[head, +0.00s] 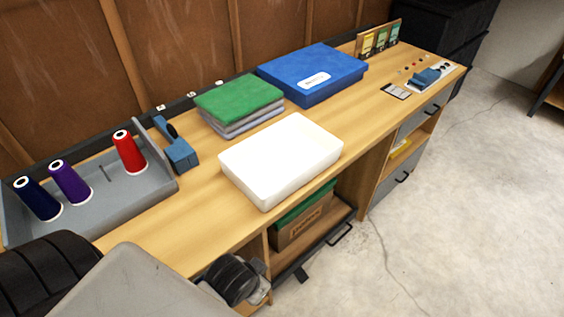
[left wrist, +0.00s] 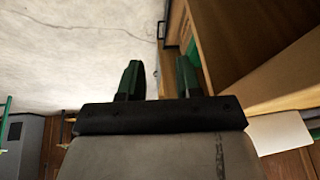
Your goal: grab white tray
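The white tray (head: 281,160) is a shallow rectangular box on the wooden workbench (head: 205,222), close to its front edge in the head view. It looks empty and nothing touches it. My left gripper (left wrist: 159,78) shows in the left wrist view with two dark green fingers spread apart and nothing between them. A pale flat shape (left wrist: 280,132) at the lower right of that view may be the tray; I cannot tell. In the head view, parts of my arm are at the lower left, in front of the bench and apart from the tray. My right gripper is not in view.
Folded green and grey cloths (head: 240,103) lie just behind the tray, with a blue box (head: 312,75) beyond. A grey thread holder (head: 100,190) with spools stands at left, near a blue tool (head: 178,150). Below are a cardboard box (head: 300,222) and drawers. Concrete floor (head: 465,210) is clear.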

